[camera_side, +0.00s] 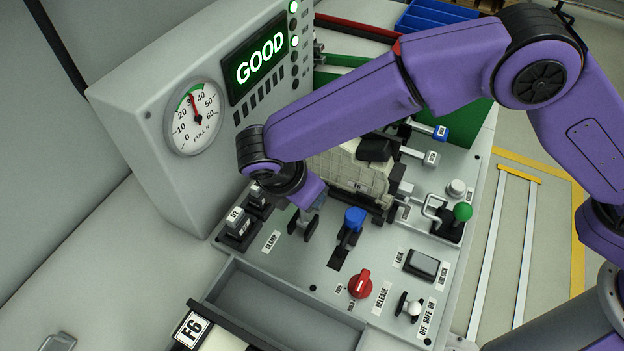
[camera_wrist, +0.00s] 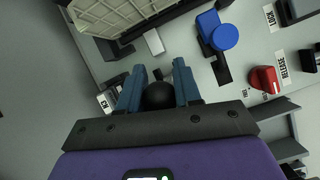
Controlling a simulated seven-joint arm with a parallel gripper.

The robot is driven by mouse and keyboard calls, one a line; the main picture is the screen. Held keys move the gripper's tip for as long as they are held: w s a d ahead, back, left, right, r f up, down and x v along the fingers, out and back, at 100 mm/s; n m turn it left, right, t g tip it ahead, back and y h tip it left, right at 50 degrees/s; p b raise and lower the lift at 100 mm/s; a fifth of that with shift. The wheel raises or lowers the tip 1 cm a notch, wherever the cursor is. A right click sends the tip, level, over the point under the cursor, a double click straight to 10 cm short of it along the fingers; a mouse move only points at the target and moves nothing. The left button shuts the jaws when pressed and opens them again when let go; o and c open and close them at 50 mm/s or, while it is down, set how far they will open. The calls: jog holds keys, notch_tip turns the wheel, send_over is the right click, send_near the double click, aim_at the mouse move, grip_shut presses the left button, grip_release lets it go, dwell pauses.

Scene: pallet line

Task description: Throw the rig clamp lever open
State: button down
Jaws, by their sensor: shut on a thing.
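In the side view the lever's dark base (camera_side: 303,226) shows just below the fingers, while the knob is hidden by my gripper and wrist. The lever's exact tilt cannot be told. A pale ribbed block (camera_side: 345,172) sits in the rig behind; it also shows at the top of the wrist view (camera_wrist: 110,12).
A blue knob (camera_side: 355,216) on a black slotted mount stands close right of my gripper. The gauge box (camera_side: 195,118) with a lit GOOD display (camera_side: 261,58) rises at left.

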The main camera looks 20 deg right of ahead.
jog(key=shift+s+a+f+t+h, duration=0.15)
jog(key=shift+s+a+t+h, duration=0.65)
jog(key=shift+s+a, duration=0.1)
jog(key=shift+s+a+f+t+h, duration=0.1)
jog(key=shift+s+a+t+h, duration=0.6)
jog(key=shift+s+a+t, duration=0.15)
jog(key=shift+s+a, duration=0.1)
jog(key=c, duration=0.8)
grip_release()
jog(key=v, duration=1.1)
jog(key=shift+a+r, duration=0.25)
jog(key=shift+r, duration=0.05)
